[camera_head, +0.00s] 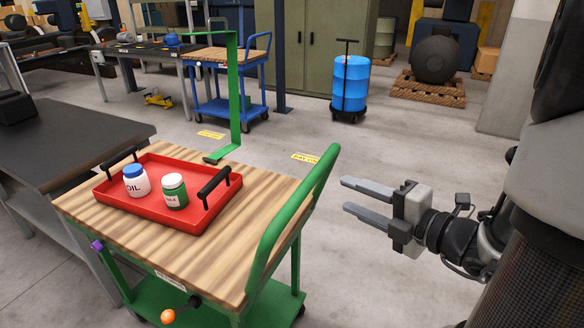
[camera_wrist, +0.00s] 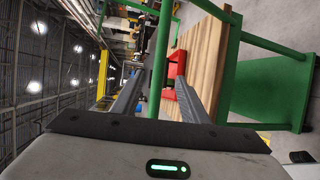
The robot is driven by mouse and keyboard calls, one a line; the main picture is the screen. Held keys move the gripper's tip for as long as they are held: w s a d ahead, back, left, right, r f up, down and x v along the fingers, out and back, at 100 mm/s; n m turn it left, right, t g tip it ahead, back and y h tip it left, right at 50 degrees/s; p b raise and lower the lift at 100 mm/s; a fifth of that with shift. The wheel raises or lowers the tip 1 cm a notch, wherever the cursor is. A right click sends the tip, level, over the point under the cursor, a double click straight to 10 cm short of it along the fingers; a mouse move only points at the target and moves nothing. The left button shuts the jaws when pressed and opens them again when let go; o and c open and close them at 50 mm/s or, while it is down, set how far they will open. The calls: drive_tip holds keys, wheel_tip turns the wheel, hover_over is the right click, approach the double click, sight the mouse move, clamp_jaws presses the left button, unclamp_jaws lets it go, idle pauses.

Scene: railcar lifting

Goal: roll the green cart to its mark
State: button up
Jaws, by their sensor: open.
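The green cart (camera_head: 240,265) stands in front of me at the left, with a wooden top, a green lower shelf and a green push handle (camera_head: 292,225) on its right side. The cart also shows in the wrist view (camera_wrist: 265,85), turned sideways. A red tray (camera_head: 150,205) with black handles sits on its top, holding a white bottle with a blue lid (camera_head: 136,182) and a green bottle with a white lid (camera_head: 174,192). My gripper (camera_head: 355,198) is open and empty, to the right of the push handle and apart from it. Yellow floor labels (camera_head: 305,158) lie behind the cart; their text is unclear.
A dark table (camera_head: 60,150) stands close at the cart's left. Farther back are a blue cart (camera_head: 228,105), a blue drum (camera_head: 350,82) on a wheeled dolly and a pallet (camera_head: 428,88). A pillar (camera_head: 507,70) stands back right. The floor between is mostly clear.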

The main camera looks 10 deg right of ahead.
drive_tip(key=b+x, duration=0.2)
drive_tip(key=x, duration=1.4)
drive_tip(key=shift+w+a, duration=0.15)
drive_tip(key=shift+a, duration=0.05)
drive_tip(key=shift+f, duration=0.1)
clamp_jaws()
